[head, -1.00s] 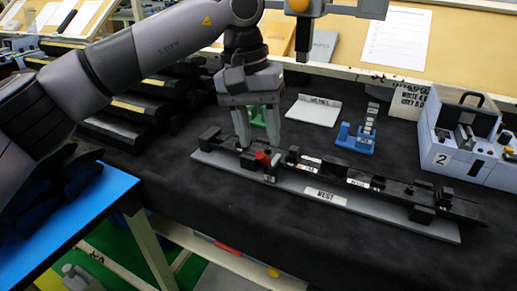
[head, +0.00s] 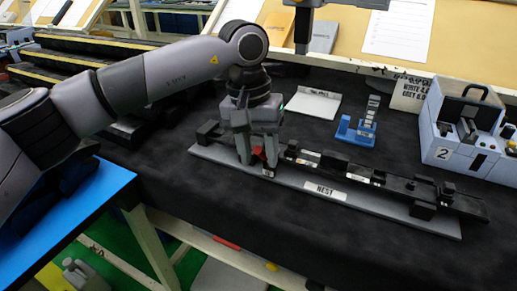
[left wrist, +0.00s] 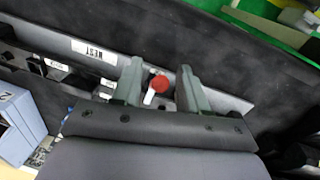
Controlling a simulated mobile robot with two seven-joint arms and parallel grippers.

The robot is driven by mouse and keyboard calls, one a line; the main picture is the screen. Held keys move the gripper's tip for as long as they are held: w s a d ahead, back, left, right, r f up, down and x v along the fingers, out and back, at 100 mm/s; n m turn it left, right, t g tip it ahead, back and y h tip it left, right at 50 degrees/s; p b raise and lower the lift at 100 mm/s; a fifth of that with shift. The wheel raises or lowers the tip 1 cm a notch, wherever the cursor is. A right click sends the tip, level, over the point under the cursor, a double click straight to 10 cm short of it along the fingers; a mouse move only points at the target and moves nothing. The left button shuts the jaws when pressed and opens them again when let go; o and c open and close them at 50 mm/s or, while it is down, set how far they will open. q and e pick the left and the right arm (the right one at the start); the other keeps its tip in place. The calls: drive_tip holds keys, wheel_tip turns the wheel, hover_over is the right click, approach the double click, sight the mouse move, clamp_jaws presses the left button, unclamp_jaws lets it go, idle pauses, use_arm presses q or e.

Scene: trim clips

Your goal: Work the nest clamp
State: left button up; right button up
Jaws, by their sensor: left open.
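The nest is a long grey plate (head: 395,206) with a white NEST label, lying on the black table. A long black trim strip (head: 400,186) lies along it. Near its left end stands the clamp's red knob (head: 258,152); in the left wrist view the round red knob (left wrist: 160,84) has a light-coloured lever below it. My left gripper (head: 257,161) is open, pointing down over the left part of the nest. Its fingers stand on either side of the knob, with visible gaps in the left wrist view (left wrist: 161,79). My right gripper is not identifiable.
A blue stand (head: 355,134) and a white tray (head: 313,104) lie behind the nest. A light blue box marked 2 (head: 444,154) stands at the right. Black stepped racks (head: 75,62) are at the back left. The cloth in front of the nest is clear.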

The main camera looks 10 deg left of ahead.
use_arm(q)
clamp_jaws()
use_arm(e)
drive_tip(key=shift+f, duration=0.15)
